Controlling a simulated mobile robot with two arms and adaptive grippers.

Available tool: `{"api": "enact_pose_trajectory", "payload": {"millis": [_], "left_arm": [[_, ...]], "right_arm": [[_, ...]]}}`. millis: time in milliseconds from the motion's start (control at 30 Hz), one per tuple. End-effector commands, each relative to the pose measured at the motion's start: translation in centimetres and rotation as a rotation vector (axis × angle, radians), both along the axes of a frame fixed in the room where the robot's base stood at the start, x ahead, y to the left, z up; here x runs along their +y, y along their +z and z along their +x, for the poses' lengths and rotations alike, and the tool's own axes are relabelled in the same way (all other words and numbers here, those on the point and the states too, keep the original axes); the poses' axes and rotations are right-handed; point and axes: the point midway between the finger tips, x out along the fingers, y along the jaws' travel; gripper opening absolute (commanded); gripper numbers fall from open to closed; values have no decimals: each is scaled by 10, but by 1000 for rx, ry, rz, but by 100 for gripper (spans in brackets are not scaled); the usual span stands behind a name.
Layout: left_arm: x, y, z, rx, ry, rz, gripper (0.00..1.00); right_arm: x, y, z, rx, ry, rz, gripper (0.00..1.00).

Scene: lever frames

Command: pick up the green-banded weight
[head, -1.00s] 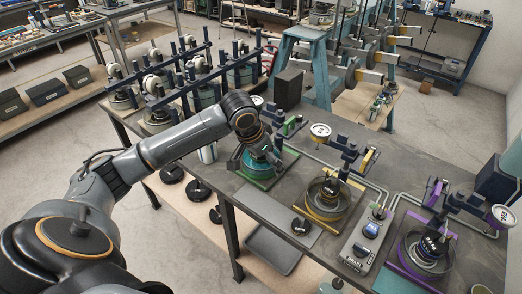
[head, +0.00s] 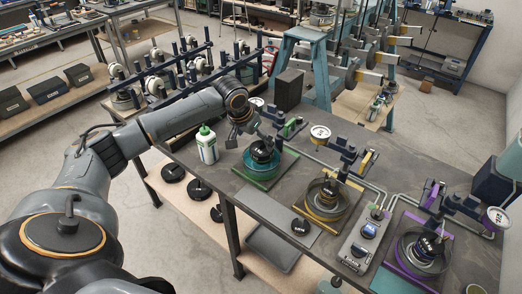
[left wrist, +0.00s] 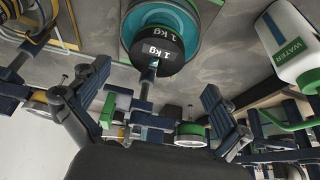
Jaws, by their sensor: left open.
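A black weight (head: 262,150) sits in the teal pan (head: 279,166) of the green-based station. My right gripper is not in view.
A white water bottle (head: 207,145) with a green cap stands close left of the pan, also large in the left wrist view (left wrist: 290,45). A yellow station (head: 325,214) and a purple one (head: 400,265) stand to the right.

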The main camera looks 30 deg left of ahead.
Motion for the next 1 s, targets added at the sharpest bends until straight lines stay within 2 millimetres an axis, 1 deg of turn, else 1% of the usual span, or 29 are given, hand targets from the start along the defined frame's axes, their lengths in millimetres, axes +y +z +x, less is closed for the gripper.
{"api": "enact_pose_trajectory", "payload": {"millis": [33, 167, 200, 300, 400, 600, 667, 700, 867, 900, 967, 1000], "left_arm": [[-1, -3, 1, 4, 0, -1, 100], [-5, -20, 9, 5, 1, -1, 100], [-6, -27, 11, 4, 0, -1, 100], [-6, -38, 16, 3, 0, -1, 100], [-6, -44, 18, 1, -1, 0, 100], [-6, -45, 18, 1, -2, 1, 100], [-5, -45, 18, 1, -2, 1, 90], [-5, -45, 18, 1, -1, 0, 82], [-5, -45, 18, 1, -1, 0, 49], [-5, -45, 18, 1, -1, 0, 41], [-5, -45, 18, 1, -1, 0, 29], [-5, -45, 18, 1, -1, 0, 20]], "right_arm": [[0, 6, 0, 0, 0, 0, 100], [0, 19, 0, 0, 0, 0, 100], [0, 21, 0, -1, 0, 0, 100], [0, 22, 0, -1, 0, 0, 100], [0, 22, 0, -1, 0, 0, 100], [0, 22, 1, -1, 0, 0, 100], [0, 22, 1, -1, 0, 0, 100], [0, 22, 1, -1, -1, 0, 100], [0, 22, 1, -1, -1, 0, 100], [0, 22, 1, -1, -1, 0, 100], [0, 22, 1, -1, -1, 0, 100], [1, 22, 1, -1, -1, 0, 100]]}}
